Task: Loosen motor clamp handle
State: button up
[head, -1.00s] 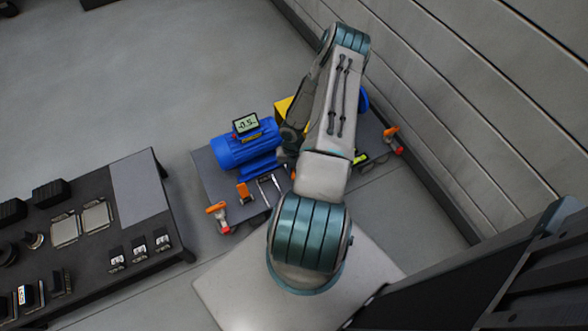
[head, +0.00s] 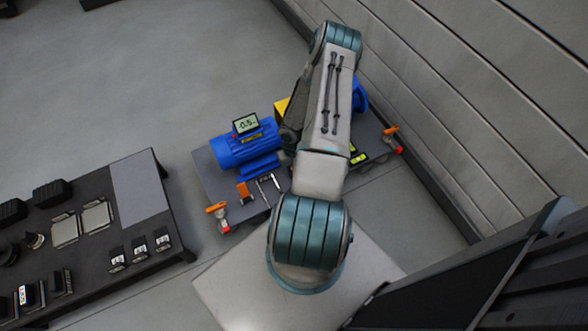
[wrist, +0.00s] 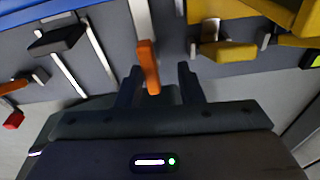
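In the wrist view an orange handle (wrist: 148,66) hangs from a pale bar, its lower end between the two dark fingertips of my gripper (wrist: 160,74). In the head view my arm hides my gripper and this handle. The blue motor (head: 235,152) sits on the grey skid plate (head: 213,181) with a small display (head: 245,123) on top, seemingly reading -0.5. Another orange handle (head: 244,192) stands upright in front of the motor.
Red-tipped orange clamps stand at the skid's left (head: 217,209) and right (head: 391,131) corners. Yellow parts (wrist: 224,51) lie close right of my gripper in the wrist view. A dark bench (head: 140,190) with parts stands left; a panelled wall (head: 480,110) rises right.

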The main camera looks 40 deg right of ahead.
jog(key=shift+o, duration=0.3)
jog(key=shift+w+a, duration=0.15)
jog(key=shift+a, duration=0.15)
notch_tip(320, 180, up, 7)
jog(key=p, duration=0.5)
jog(key=shift+p, duration=0.35)
